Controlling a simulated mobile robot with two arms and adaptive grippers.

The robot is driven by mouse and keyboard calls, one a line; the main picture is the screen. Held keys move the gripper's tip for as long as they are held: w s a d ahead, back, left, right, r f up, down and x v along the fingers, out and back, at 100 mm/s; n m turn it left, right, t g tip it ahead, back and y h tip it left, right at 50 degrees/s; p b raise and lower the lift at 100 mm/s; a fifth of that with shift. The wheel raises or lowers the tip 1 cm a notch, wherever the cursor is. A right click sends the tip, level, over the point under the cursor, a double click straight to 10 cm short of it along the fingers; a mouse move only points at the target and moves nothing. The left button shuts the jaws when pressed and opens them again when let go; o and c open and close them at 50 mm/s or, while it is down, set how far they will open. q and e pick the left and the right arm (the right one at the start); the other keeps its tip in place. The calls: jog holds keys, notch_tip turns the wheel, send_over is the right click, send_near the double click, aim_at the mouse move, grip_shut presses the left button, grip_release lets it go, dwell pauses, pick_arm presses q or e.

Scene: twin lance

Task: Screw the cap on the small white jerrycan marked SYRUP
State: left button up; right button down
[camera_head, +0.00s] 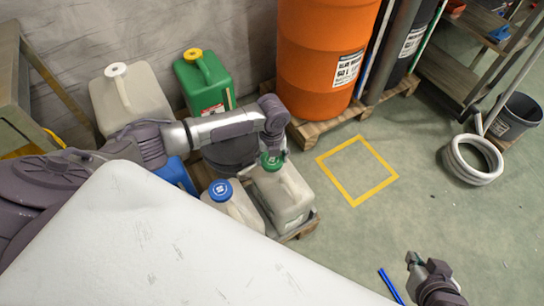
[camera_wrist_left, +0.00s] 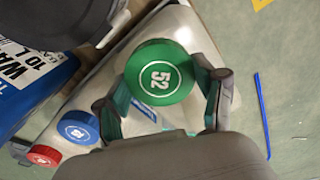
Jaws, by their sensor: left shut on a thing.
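A green cap marked 52 (camera_wrist_left: 160,72) is between the fingers of my left gripper (camera_wrist_left: 165,98) in the left wrist view. In the head view, the green cap (camera_head: 272,159) is over the top of a whitish jerrycan (camera_head: 284,195), with my left gripper (camera_head: 273,152) around it. I cannot tell whether the cap sits on the neck or just above it. No SYRUP marking is readable, so I cannot tell which can bears it. My right gripper (camera_head: 414,261) is apart at the lower right, its jaws unclear.
A white jerrycan with a blue cap (camera_head: 221,190) stands close by; a red cap (camera_wrist_left: 42,156) shows beyond it. A blue container (camera_wrist_left: 36,88) is beside them. White-capped (camera_head: 130,92) and green (camera_head: 205,82) jerrycans stand behind. The floor inside the yellow square (camera_head: 337,152) is clear.

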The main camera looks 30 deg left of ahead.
pick_arm(q)
jog(key=shift+f, duration=0.2)
dwell(0.6)
jog(key=shift+f, duration=0.2)
dwell(0.5)
jog(key=shift+f, duration=0.15)
jog(key=o, duration=1.4)
jog(key=shift+c, duration=0.2)
